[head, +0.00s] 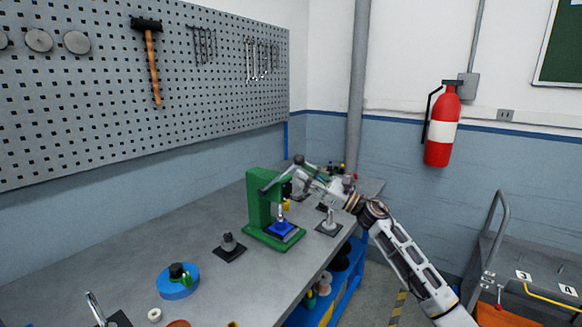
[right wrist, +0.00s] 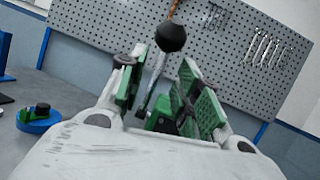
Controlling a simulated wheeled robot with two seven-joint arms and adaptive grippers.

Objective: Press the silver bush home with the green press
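The green press (head: 258,205) stands on the bench, with a blue block (head: 280,229) on its base. A small silver part, which looks like the bush (head: 281,212), is under the ram; how deep it sits cannot be told. The press lever ends in a black ball knob (head: 299,160), which also shows in the right wrist view (right wrist: 171,37). My right gripper (head: 292,179) is at the lever beside the press head. In the right wrist view its green-padded fingers (right wrist: 166,92) are apart, with the lever rod between them and a gap visible. My left gripper is out of view.
A grey post on a dark plate (head: 229,243), a blue disc with a black and green part (head: 178,281) and a white ring (head: 155,315) lie left of the press. A second stand (head: 329,226) is close on its right. A pegboard (head: 200,90) backs the bench.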

